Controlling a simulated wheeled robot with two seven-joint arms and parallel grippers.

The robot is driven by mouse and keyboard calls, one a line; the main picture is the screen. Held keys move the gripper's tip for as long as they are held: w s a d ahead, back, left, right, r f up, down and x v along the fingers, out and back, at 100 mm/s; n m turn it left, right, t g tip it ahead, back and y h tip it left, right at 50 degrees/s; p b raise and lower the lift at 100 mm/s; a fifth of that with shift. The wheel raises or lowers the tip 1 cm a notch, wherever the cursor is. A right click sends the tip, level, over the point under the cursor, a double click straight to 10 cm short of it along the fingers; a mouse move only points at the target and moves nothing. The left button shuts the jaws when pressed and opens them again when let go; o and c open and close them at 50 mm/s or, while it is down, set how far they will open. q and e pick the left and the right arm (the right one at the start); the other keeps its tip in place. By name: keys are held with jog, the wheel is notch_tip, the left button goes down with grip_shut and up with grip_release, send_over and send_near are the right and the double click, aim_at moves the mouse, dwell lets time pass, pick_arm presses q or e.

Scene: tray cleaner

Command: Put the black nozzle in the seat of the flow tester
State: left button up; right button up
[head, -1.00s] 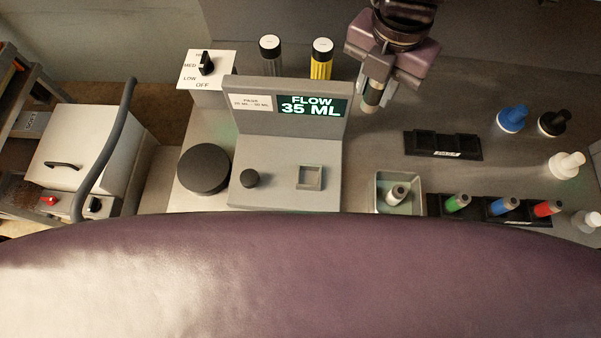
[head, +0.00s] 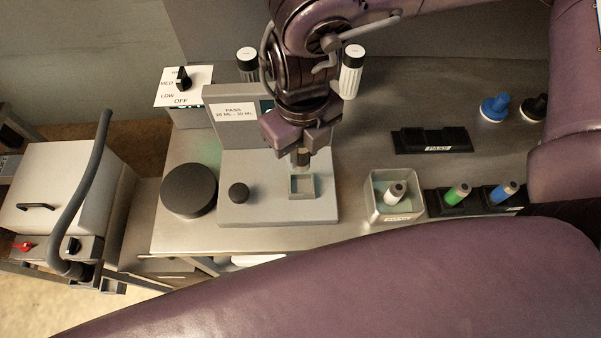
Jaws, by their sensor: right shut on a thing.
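My right gripper (head: 303,150) is shut on a nozzle with a dark band (head: 303,158), held upright just above the flow tester's seat. The seat (head: 302,194) is a square, raised-rim socket on the tester's grey base (head: 265,209). The nozzle's lower end overlaps the seat's back rim in the head view; I cannot tell whether they touch. My left gripper is not in view.
Right of the tester, a small tray (head: 378,209) holds a pale nozzle (head: 396,191). Beside it a black rack holds green (head: 458,194) and blue (head: 502,193) nozzles. An empty black "PASS" rack (head: 431,140) lies behind. A black knob (head: 239,193) and round disc (head: 189,190) are left.

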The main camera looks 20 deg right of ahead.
notch_tip(320, 180, down, 9)
dwell(0.4)
jog(key=shift+f+b, duration=0.15)
jog(key=shift+b, duration=0.2)
jog(key=o, duration=1)
notch_tip(320, 180, up, 12)
jog(key=shift+r, duration=0.2)
